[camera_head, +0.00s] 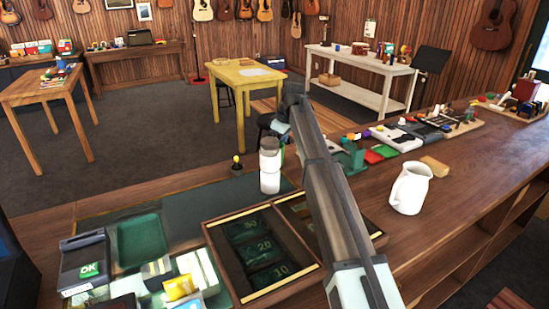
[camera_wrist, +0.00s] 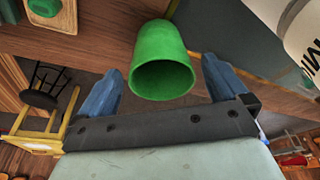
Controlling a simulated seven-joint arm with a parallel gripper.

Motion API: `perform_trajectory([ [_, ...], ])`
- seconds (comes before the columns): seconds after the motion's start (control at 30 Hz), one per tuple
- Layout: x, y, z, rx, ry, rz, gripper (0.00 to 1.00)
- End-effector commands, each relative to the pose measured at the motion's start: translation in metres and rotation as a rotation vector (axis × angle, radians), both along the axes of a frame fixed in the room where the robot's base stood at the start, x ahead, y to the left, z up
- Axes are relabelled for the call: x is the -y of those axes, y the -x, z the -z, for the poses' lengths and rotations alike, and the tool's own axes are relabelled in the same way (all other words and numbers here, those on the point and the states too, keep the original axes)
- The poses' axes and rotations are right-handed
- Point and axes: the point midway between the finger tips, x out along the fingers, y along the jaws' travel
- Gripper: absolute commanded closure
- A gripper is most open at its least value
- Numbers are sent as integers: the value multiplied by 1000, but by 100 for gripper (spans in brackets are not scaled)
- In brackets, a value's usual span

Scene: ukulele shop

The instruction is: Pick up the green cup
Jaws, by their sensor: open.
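The green cup (camera_wrist: 160,50) shows in the wrist view, with its open mouth toward the camera. My gripper (camera_wrist: 161,68) is open, with one blue finger on each side of the cup in the picture. Gaps show between the cup and both fingers, and I see no contact. In the head view my gripper (camera_head: 281,128) is at the far end of my arm, above the counter's back edge and close to a white bottle (camera_head: 270,168). I cannot make out the cup there; my arm and gripper seem to hide it.
The white bottle (camera_wrist: 303,32) stands close on the right in the wrist view. On the wooden counter (camera_head: 470,185) are a white pitcher (camera_head: 409,190), a wood block (camera_head: 434,166), a cash drawer (camera_head: 223,238) and a card terminal (camera_head: 85,262). A yellow table (camera_head: 240,80) stands beyond.

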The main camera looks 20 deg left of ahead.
Motion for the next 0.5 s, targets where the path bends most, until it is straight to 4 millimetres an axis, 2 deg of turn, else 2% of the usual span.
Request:
perform_trajectory([
  [0.4,-14,-2,43,0,-1,0,0],
  [0.5,-15,-2,47,0,-1,0,0],
])
